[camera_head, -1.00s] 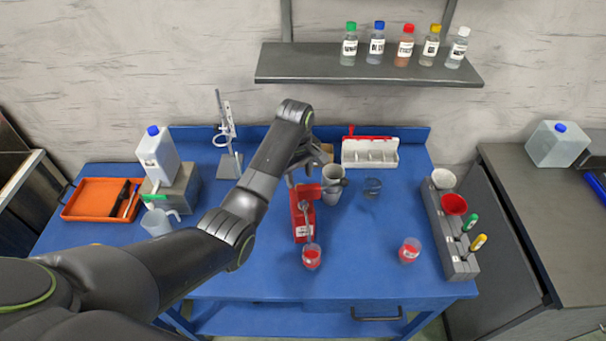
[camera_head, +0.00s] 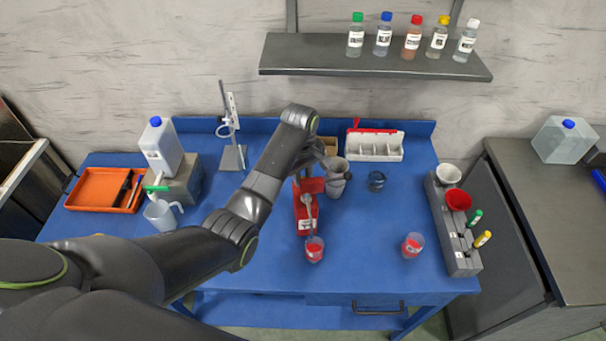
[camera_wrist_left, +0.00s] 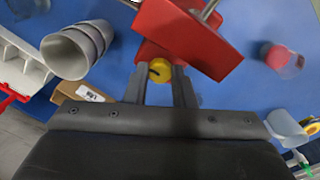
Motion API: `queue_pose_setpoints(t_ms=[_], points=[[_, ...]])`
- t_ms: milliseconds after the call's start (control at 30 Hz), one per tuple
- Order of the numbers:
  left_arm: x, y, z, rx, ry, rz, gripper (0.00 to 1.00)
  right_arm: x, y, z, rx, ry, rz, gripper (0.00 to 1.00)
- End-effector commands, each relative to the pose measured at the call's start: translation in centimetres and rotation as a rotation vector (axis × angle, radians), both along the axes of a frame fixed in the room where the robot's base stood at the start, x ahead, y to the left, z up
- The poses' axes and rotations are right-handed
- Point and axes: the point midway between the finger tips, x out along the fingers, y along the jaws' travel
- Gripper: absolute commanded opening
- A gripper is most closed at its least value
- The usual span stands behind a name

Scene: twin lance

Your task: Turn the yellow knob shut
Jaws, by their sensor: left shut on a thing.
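The yellow knob (camera_wrist_left: 159,70) sits on the red dispenser block (camera_wrist_left: 180,35) in the left wrist view. My left gripper (camera_wrist_left: 160,82) is shut on the knob, with one finger on each side of it. In the head view the red dispenser (camera_head: 307,215) stands on the blue table, and my left arm reaches to its far side, so the knob is hidden there. A clear cup with red contents (camera_head: 315,250) stands at the dispenser's near end, below its metal tube. My right gripper is not in view.
A second red-filled cup (camera_head: 412,245) and a grey rack (camera_head: 459,255) are to the right. The table's middle right is clear.

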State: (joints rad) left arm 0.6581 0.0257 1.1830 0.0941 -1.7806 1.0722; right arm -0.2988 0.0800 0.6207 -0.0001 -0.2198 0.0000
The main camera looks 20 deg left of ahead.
Motion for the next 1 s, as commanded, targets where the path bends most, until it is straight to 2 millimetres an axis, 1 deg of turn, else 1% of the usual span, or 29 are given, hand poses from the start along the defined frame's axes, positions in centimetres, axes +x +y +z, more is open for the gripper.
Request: queue_pose_setpoints(t_ms=[167,367,567,1000], points=[[0.01,0.06,-0.03,0.001,0.000,-0.020,0.00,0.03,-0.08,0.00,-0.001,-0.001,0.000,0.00],[0.04,0.08,-0.03,0.001,0.001,-0.104,0.00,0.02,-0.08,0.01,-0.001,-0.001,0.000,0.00],[0.07,0.09,-0.02,0.000,0.000,-0.259,0.00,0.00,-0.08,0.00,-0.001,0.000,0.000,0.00],[0.14,0.10,-0.01,0.002,0.000,-0.677,0.00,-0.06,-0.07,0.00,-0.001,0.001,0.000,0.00]])
